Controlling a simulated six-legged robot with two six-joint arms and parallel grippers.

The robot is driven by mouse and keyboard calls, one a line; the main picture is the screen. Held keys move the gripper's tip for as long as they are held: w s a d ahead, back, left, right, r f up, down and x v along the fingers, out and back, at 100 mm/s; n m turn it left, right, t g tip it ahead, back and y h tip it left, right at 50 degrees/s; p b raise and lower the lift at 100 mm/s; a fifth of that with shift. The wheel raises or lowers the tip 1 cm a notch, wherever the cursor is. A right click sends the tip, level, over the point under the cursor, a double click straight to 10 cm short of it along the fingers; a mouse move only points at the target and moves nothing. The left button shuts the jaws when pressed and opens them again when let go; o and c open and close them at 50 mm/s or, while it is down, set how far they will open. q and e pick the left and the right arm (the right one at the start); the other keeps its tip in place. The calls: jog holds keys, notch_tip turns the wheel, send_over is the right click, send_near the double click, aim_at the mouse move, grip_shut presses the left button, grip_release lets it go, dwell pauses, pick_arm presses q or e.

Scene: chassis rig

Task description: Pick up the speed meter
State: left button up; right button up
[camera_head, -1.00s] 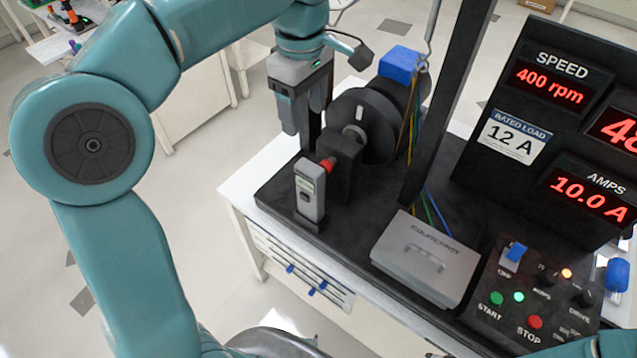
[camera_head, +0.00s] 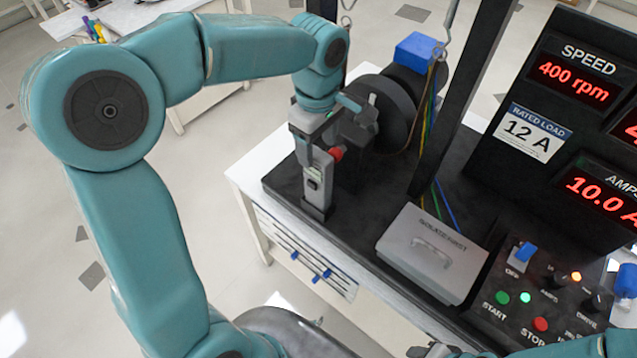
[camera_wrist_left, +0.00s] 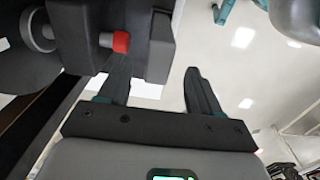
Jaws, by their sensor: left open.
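The speed meter (camera_head: 318,184) is a grey handheld unit with a small display. In the head view it stands upright in a dark base at the front left corner of the black rig. My left gripper (camera_head: 309,153) is at its upper part, overlapping it in the head view; I cannot tell whether they touch. In the left wrist view the left gripper's two dark fingers (camera_wrist_left: 158,88) are spread apart, with pale floor visible between them. I cannot surely make out the meter in that view.
A red-tipped part (camera_head: 336,154) and a dark wheel (camera_head: 380,115) stand close behind the meter; the red tip (camera_wrist_left: 120,42) is near a finger in the wrist view. A grey box (camera_head: 432,254), control panel (camera_head: 535,300) and display board (camera_head: 570,130) lie to the right.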

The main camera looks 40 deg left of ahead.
aim_at(318, 154)
pick_arm(q)
notch_tip(318, 154, down, 4)
jog(key=shift+r, duration=0.1)
jog(key=shift+c, duration=0.3)
jog(key=shift+w, duration=0.1)
grip_shut()
